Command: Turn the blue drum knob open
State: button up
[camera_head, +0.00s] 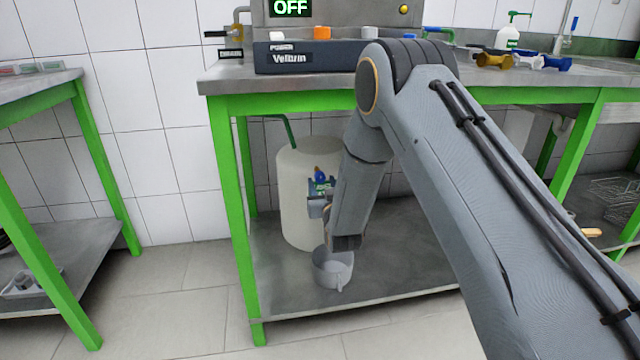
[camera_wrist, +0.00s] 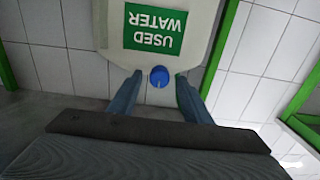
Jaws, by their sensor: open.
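A cream drum (camera_head: 296,205) stands on the lower shelf under the bench. In the wrist view the drum (camera_wrist: 110,25) appears upside down, with a green "USED WATER" label (camera_wrist: 155,28). The blue knob (camera_wrist: 159,76) sits below the label in that view, and a small blue part of it (camera_head: 320,174) shows in the head view. My gripper (camera_wrist: 159,85) is open, with one finger on each side of the knob. I cannot tell whether the fingers touch it. In the head view my gripper (camera_head: 321,190) is at the drum's front, partly hidden by my arm.
A grey pot (camera_head: 333,270) stands on the lower shelf (camera_head: 390,280) below my gripper. Green bench legs (camera_head: 228,200) frame the space. The benchtop above holds a dark panel (camera_head: 310,57) and a display reading OFF (camera_head: 291,8). Floor in front is clear.

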aim_at(321, 180)
jog(key=shift+b+x, duration=0.4)
jog(key=shift+x, duration=1.25)
jog(key=c, duration=1.1)
